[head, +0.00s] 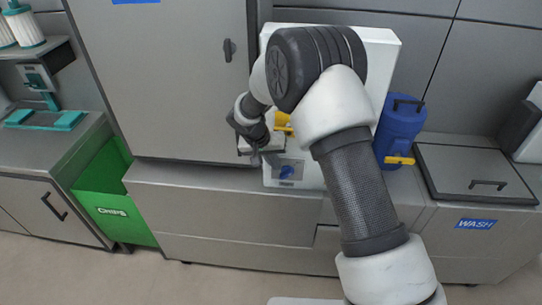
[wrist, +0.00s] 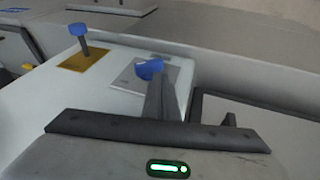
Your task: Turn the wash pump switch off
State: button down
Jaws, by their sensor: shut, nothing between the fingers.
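A blue knob (head: 286,172) sits on a grey plate on the front of a white box in the head view. In the wrist view a blue knob (wrist: 149,68) on a grey plate shows just beyond my fingertips. No readable label shows which control is the wash pump switch. My gripper (head: 255,160) is shut and empty, up and left of the knob in the head view. In the wrist view my gripper (wrist: 157,80) has its fingertips overlapping the knob's lower edge; I cannot tell whether they touch. The knob's setting is not clear.
In the wrist view a second blue knob on a stem (wrist: 79,32) stands on a yellow plate (wrist: 84,60). A grey cabinet (head: 170,80) and a green chips bin (head: 110,210) are left.

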aim_at(281, 173)
jog(key=shift+x, duration=1.6)
jog(key=shift+f, duration=0.1)
jog(key=shift+f+b, duration=0.1)
jog(key=shift+b, duration=0.3)
jog(key=shift+a, duration=0.2)
jog(key=shift+d+h, duration=0.1)
jog(key=shift+h, duration=0.2)
